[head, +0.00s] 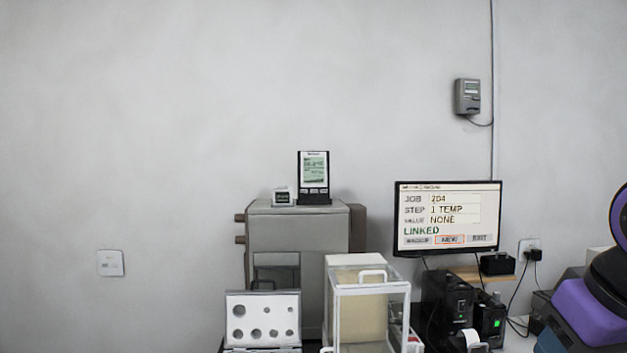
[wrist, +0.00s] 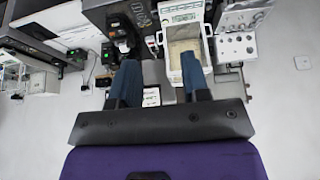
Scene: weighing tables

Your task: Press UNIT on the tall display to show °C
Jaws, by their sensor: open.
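The tall display (head: 314,172) stands upright in a black base on top of a grey cabinet, in the middle of the head view. Its greenish screen shows dark characters too small to read, with a row of small buttons below it. I cannot tell which button is UNIT or which unit shows. My gripper (wrist: 154,90) is open and empty in the wrist view, its two blue fingers spread apart over the equipment. The gripper fingers are not in the head view; only part of my arm shows at its right edge. I cannot pick out the tall display in the wrist view.
A small display (head: 282,197) sits left of it on the grey cabinet (head: 300,222). A clear-walled balance case (head: 368,262) and a weight box (head: 263,318) stand in front. A monitor (head: 447,218) at right reads STEP 1 TEMP, VALUE NONE. The wall space above is clear.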

